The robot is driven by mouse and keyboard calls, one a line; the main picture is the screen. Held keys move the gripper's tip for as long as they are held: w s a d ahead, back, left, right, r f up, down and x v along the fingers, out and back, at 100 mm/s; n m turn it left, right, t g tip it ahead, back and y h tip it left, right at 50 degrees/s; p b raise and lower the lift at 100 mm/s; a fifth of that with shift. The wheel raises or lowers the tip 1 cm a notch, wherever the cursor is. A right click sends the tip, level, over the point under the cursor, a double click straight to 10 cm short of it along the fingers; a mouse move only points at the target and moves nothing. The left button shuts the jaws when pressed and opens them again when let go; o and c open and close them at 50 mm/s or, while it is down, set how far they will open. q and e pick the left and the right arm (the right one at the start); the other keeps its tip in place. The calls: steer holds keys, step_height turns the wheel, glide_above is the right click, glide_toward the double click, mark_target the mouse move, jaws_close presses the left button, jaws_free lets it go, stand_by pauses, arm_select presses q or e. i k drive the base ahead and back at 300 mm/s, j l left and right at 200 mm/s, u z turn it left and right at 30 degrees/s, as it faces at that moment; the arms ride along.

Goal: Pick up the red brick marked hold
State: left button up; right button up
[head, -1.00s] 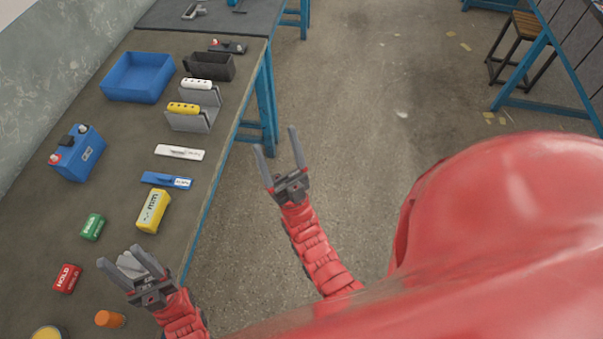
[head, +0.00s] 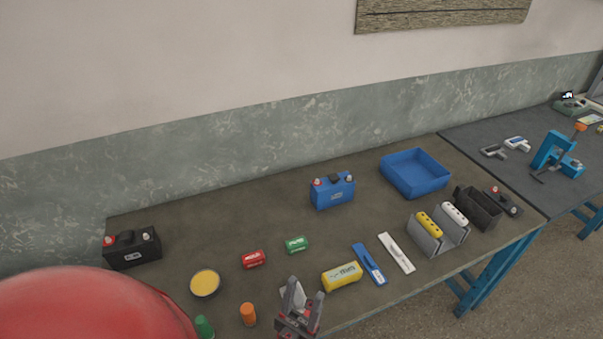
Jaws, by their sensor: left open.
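The red brick (head: 254,259) lies on the brown bench top, with white lettering on its side too small to read firmly here. A green brick (head: 297,245) lies just right of it. My left gripper (head: 304,292) is at the bottom centre, near the bench's front edge, with its fingers apart and pointing up in the picture. It is to the right of and nearer than the red brick, apart from it. A pale grey thing shows partly behind its fingers. My right gripper is out of view.
An orange cylinder (head: 248,314), a green cylinder (head: 204,326) and a yellow-topped round tin (head: 205,284) are near the red brick. A yellow block (head: 342,276) lies right of my gripper. A blue battery (head: 333,190) and blue tray (head: 414,174) stand farther back.

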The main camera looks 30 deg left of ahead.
mark_target(255, 259)
steer(key=u, duration=1.3)
